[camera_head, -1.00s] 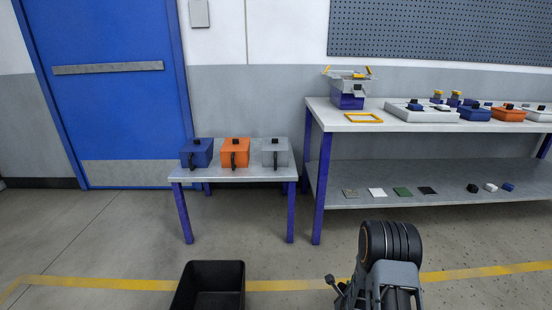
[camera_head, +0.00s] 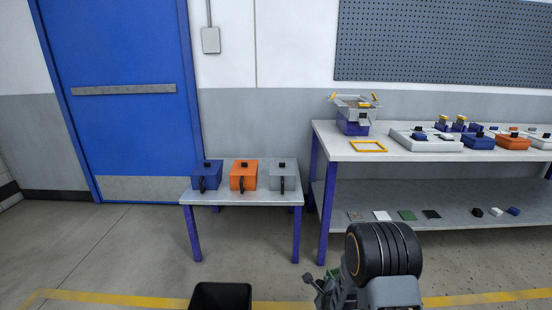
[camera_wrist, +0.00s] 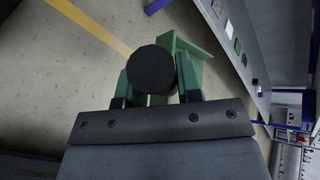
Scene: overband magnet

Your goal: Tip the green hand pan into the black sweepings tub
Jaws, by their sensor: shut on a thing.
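The green hand pan (camera_wrist: 190,48) shows in the wrist view just beyond my gripper (camera_wrist: 155,78). The jaws are shut on its black round grip, which hides part of the pan. I cannot tell whether anything lies in the pan. In the head view a small green piece of the pan (camera_head: 333,272) shows beside my arm at the lower middle. The black sweepings tub (camera_head: 221,289) stands on the floor at the bottom edge, left of my gripper; only its upper part shows. Gripper and tub are apart.
A small table (camera_head: 240,196) holds blue, orange and grey lidded boxes with black handles. A long bench (camera_head: 400,148) on the right holds a blue-based device, trays and boxes, with small plates on its lower shelf. The floor left of the tub is clear.

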